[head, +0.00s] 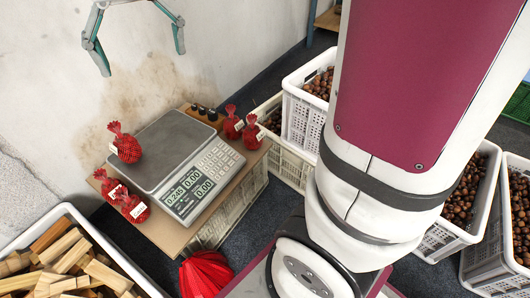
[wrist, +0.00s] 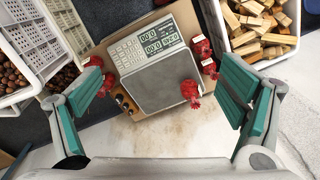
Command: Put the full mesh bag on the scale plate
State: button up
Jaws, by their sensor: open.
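A full red mesh bag (head: 127,148) with a white tag and a tied top stands on the left edge of the grey scale plate (head: 172,146). In the wrist view the bag (wrist: 191,91) is at the plate's right edge, and the plate (wrist: 158,84) is otherwise bare. The scale's display (head: 188,188) is lit; its upper reading looks like 0.245. My gripper (head: 144,62) is open and empty, up above and behind the scale. In the wrist view its two green fingers (wrist: 163,72) spread on both sides of the scale, touching nothing.
Two red bags (head: 122,196) stand left of the scale, two more (head: 243,127) right of it, near small dark bottles (head: 202,112). A red mesh pile (head: 205,274) lies in front. Crates of chestnuts (head: 304,115) stand right; a wood crate (head: 140,276) front left. A wall is behind.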

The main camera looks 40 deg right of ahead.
jog(key=s+d+f+n, duration=0.1)
jog(key=s+f, duration=0.2)
jog(key=s, duration=1)
jog(key=s+f+n, duration=0.1)
jog(key=s+f, duration=0.3)
jog(key=s, duration=1)
jog(key=shift+d+f+n+h, duration=0.25)
jog(key=shift+d+n+h, duration=0.05)
jog(key=shift+d+n, duration=0.1)
notch_tip(320, 180, up, 31)
jog(key=t+p, duration=0.4)
jog(key=p, duration=2.5)
jog(key=shift+d, duration=0.3)
